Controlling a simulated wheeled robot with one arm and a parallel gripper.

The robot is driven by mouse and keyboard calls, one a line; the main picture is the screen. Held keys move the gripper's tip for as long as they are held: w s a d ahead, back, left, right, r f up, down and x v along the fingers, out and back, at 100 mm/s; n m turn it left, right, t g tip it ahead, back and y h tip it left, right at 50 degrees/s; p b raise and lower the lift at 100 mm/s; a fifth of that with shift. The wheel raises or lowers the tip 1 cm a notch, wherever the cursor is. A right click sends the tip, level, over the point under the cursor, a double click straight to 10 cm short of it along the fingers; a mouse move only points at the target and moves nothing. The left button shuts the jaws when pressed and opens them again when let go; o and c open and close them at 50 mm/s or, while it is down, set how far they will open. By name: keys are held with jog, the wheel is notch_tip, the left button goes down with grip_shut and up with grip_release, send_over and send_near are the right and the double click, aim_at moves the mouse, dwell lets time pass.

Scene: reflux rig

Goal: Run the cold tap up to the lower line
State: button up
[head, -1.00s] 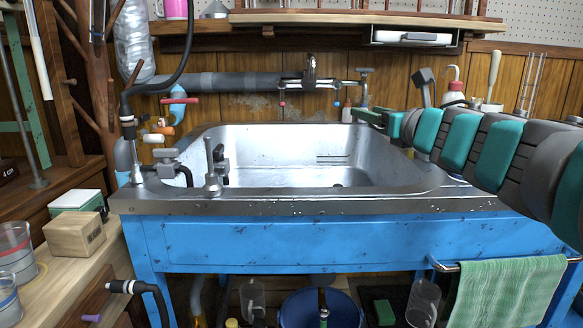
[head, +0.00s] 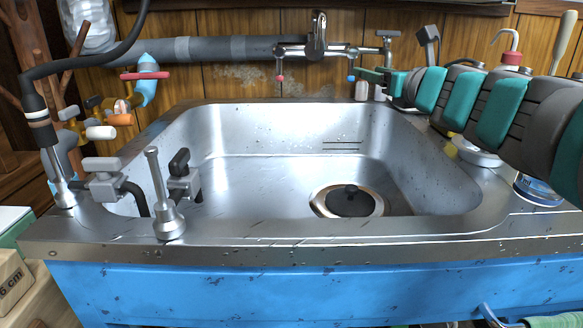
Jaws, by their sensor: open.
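The steel sink basin (head: 250,135) has two short dark lines, an upper line (head: 341,142) and a lower line (head: 341,150), on its back wall. No water level shows in it. A black plug (head: 350,200) sits in the drain. The chrome mixer tap (head: 318,35) stands behind the basin, with a red-tipped handle (head: 279,77) at left and a blue-tipped one (head: 351,77) at right. No stream shows from the spout. My gripper (head: 364,75) is open beside the blue tip, at the end of my teal and grey arm. Whether it touches the handle cannot be told.
At the front left rim stand valve fittings (head: 103,180) and a metal lever post (head: 165,210). A black hose (head: 75,62) rises at left. A small bottle (head: 361,90) stands behind the basin. A blue-labelled container (head: 537,188) is at right, under my arm. The basin's middle is free.

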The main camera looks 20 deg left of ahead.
aim_at(351, 64)
jog(key=shift+x, duration=4)
grip_shut()
